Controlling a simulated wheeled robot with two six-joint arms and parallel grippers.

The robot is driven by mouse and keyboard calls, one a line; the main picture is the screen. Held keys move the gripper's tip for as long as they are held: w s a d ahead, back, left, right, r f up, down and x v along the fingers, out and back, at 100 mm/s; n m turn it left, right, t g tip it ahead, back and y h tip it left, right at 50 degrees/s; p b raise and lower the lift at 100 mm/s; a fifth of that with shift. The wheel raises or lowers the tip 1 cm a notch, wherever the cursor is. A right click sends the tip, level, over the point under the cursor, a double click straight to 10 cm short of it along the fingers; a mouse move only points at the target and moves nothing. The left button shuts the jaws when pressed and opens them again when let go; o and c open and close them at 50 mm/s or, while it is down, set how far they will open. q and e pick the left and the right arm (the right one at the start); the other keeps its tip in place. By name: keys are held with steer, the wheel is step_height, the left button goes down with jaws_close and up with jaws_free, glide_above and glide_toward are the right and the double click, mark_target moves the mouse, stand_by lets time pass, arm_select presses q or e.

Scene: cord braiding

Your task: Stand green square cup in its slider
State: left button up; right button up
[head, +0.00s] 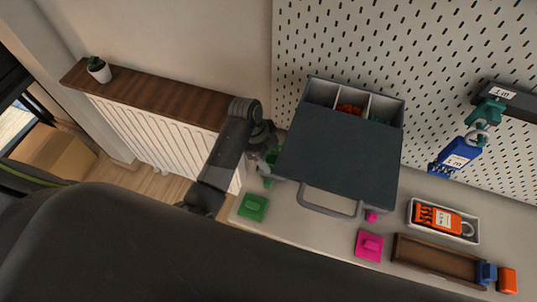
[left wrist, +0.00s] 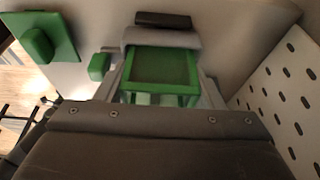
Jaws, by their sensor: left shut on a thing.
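A green square cup (left wrist: 160,70) with a dark hollow inside shows in the left wrist view, between the fingers of my left gripper (left wrist: 162,88). My left gripper (head: 266,153) is shut on it, at the left side of the grey box. In the head view the cup is mostly hidden by the gripper and the box. A green plate with a raised block (head: 253,207) lies on the table below and left of the gripper; it also shows in the left wrist view (left wrist: 62,32). A small green block (left wrist: 98,66) is beside the cup. I cannot tell which green piece is the slider.
A dark grey lidded box (head: 340,150) with a handle and open compartments stands right of the gripper, very close. A pink plate with a block (head: 369,246), a white tray (head: 478,236) with an orange tool and a brown tray (head: 438,262) lie to the right.

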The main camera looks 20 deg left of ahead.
arm_select(q)
steer(key=o, duration=0.6)
steer(key=shift+s+a+f, duration=0.2)
steer(key=shift+s+f, duration=0.15)
steer(key=shift+f, duration=0.2)
steer(key=o, duration=0.5)
steer(key=shift+w+f, duration=0.15)
steer(key=shift+f, duration=0.05)
steer(key=shift+c, duration=0.2)
steer(key=shift+r, duration=0.35)
steer(key=p+v, duration=0.3)
steer(key=v, duration=1)
steer(key=shift+w+d, duration=0.2)
steer(key=shift+w, duration=0.1)
